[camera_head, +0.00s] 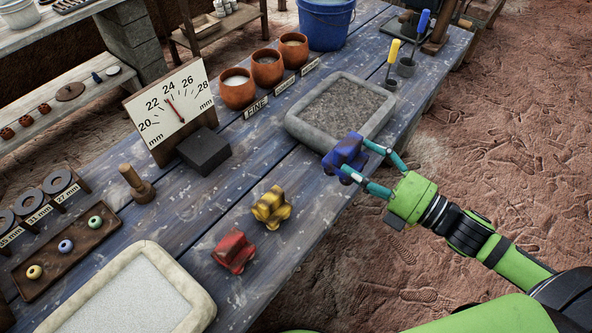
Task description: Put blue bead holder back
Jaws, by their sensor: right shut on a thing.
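The blue bead holder (343,152) is a small blocky blue piece. My right gripper (354,160) is shut on it, with one finger on each side. It holds the piece by the near right corner of the grey tray; whether it touches the table below cannot be told. A yellow holder (271,207) of similar shape stands on the blue plank table (200,213). A red holder (234,252) stands to the lower left of the yellow one. My left gripper is not in view.
A grey stone tray of dark grit (297,122) lies behind the held piece. A pale tray (203,308) is at front left. A dial board (168,112), a black block (204,151), clay pots (267,68) and a bead board (66,256) stand farther left and back.

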